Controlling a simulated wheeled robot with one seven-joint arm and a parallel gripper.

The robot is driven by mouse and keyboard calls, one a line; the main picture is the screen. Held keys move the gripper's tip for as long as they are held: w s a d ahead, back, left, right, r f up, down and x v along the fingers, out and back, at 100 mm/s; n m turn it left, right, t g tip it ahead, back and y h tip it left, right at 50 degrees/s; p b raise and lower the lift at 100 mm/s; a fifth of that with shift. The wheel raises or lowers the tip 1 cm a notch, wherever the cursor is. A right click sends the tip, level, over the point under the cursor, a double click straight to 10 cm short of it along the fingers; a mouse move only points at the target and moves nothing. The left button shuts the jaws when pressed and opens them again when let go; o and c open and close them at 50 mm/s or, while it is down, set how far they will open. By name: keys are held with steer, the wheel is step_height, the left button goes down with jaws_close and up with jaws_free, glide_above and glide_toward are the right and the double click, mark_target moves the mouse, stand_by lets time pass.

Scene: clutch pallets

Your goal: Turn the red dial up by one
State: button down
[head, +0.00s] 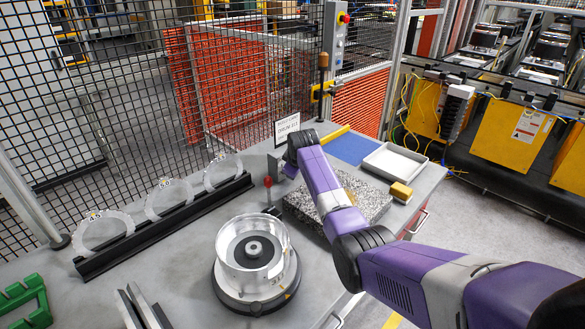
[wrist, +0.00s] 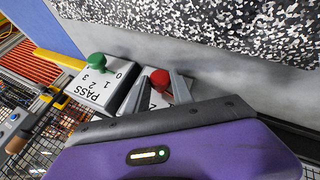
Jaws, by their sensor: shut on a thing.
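The red dial (wrist: 160,79) shows in the wrist view as a round red knob on a white counter box. My gripper (wrist: 158,92) has one grey finger on each side of the knob and is shut on it. A "2" shows on the face beside the knob. The rest of that face, and the pointer setting, are hidden by the fingers and my wrist. In the head view my arm covers the red dial and the fingertips.
A green dial (wrist: 97,60) on a box marked PASS, with numbers 0 to 3, stands beside the red one. A speckled granite slab (wrist: 220,22) lies close by. A white tray (head: 422,168) is at the right.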

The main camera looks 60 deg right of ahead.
steer(key=y, duration=0.1)
steer(key=m+y+b, duration=0.1)
steer(key=shift+d+t+y, duration=0.25)
steer(key=shift+t+y, duration=0.05)
steer(key=shift+y, duration=0.1)
steer(key=shift+d+m+t+y+b, duration=0.1)
steer(key=shift+m+t+y+b, duration=0.2)
steer(key=shift+y+b, duration=0.85)
steer(key=shift+r, duration=0.1)
steer(key=c, duration=1.1)
jaws_free()
steer(key=shift+s, duration=0.1)
steer(key=v, duration=0.7)
steer(key=shift+r+b, duration=0.3)
steer(key=shift+b, duration=0.1)
